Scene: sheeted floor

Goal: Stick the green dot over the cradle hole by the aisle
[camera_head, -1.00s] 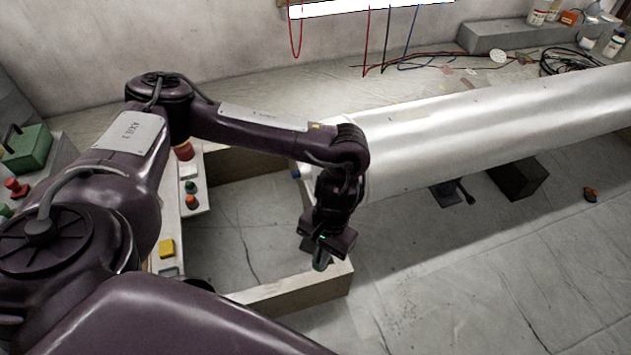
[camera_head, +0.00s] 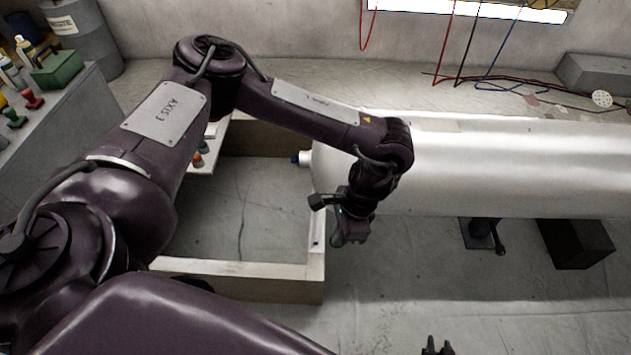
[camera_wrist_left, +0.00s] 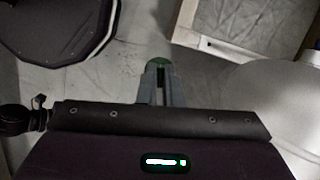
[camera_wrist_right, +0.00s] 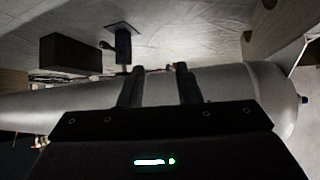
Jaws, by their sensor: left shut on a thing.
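My left gripper (camera_head: 350,238) hangs beside the front right part of a wooden frame (camera_head: 240,283), just below the near side of a big silver cylinder (camera_head: 500,165). In the left wrist view its fingers (camera_wrist_left: 159,82) are closed together on a green dot (camera_wrist_left: 158,62), seen at their tips. My right gripper (camera_head: 437,346) barely shows at the bottom edge of the head view. In the right wrist view its two fingers (camera_wrist_right: 160,80) stand apart with nothing between them, in front of the cylinder. Small dark spots on the wood (camera_wrist_right: 262,30) could be holes; I cannot tell.
A black block (camera_head: 577,245) and a dark stand (camera_head: 480,235) sit under the cylinder. A bench (camera_head: 60,115) with bottles and coloured knobs is at the left. Cables lie along the back wall. The sheeted floor at front right is clear.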

